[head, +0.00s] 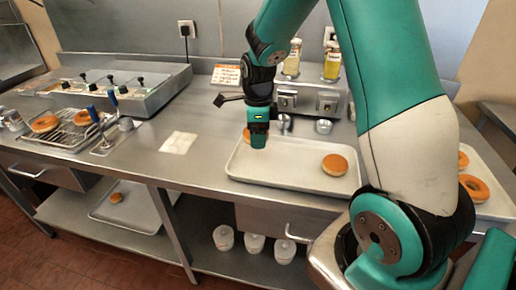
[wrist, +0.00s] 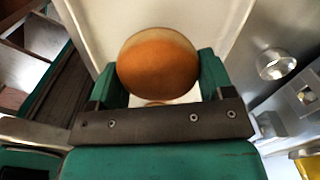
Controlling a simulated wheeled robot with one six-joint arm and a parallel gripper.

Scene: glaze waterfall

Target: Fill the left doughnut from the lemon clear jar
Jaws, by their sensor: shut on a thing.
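My gripper (head: 258,142) is over the left part of the white tray (head: 290,187). In the wrist view its green fingers (wrist: 158,80) stand on both sides of a round golden doughnut (wrist: 158,65), shut on it. In the head view this left doughnut (head: 246,135) is mostly hidden behind the gripper; I cannot tell whether it touches the tray. The right doughnut (head: 335,165) lies on the tray.
Metal dispenser blocks (head: 327,103) with small cups (head: 323,126) stand behind the tray. A white sheet (head: 178,143) lies to the left. Further left are a lever device (head: 105,130) and a wire rack (head: 72,133) with ring doughnuts. More rings (head: 475,187) lie at the right.

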